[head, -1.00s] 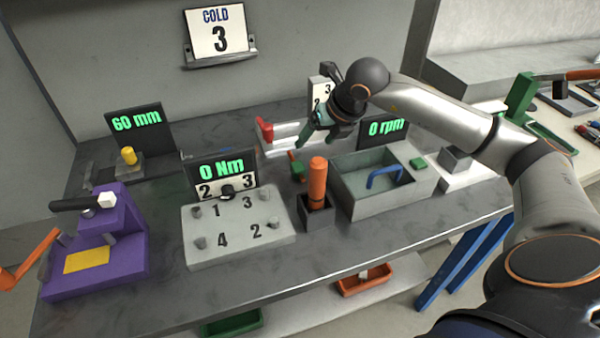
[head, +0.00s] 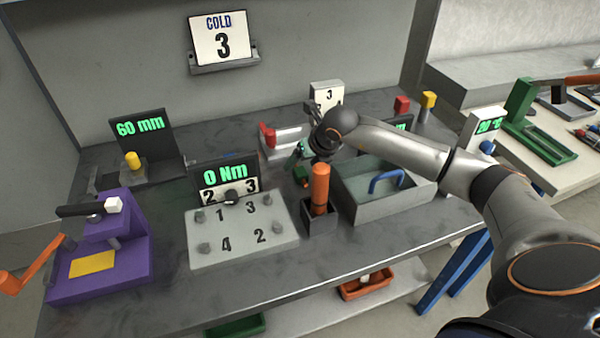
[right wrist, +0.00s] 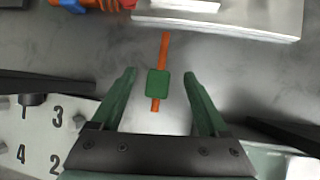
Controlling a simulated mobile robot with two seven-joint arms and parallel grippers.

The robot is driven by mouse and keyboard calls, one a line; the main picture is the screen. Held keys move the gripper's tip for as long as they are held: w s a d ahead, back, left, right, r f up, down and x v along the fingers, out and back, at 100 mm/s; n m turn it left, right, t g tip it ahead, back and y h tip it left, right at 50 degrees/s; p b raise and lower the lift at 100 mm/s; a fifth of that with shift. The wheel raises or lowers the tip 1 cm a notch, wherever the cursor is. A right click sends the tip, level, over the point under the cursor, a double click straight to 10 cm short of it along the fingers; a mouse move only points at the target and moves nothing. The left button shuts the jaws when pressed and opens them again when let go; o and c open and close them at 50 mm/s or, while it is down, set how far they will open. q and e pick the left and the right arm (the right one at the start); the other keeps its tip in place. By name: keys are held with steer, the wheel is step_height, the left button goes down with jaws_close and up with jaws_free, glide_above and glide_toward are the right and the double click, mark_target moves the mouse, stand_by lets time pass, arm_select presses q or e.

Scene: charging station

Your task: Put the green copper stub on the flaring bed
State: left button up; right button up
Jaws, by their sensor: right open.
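The green copper stub is a thin copper rod with a green block around its middle (right wrist: 158,84). It lies on the grey bench, and its green part shows small in the head view (head: 300,173). My right gripper (right wrist: 160,78) is open above the stub, with its green fingers on either side and a gap on both sides. In the head view the right gripper (head: 301,150) is partly hidden behind its own wrist. A pale metal block with a red part (head: 285,137) stands behind; I cannot tell whether it is the flaring bed. My left gripper is not in view.
A grey numbered plate (head: 240,250) stands left of the stub. An upright orange cylinder in a dark holder (head: 319,215) and an open grey bin with a blue handle (head: 375,208) stand in front and right. A purple device (head: 125,255) is far left.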

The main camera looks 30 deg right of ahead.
steer(key=shift+x, duration=1)
jaws_close()
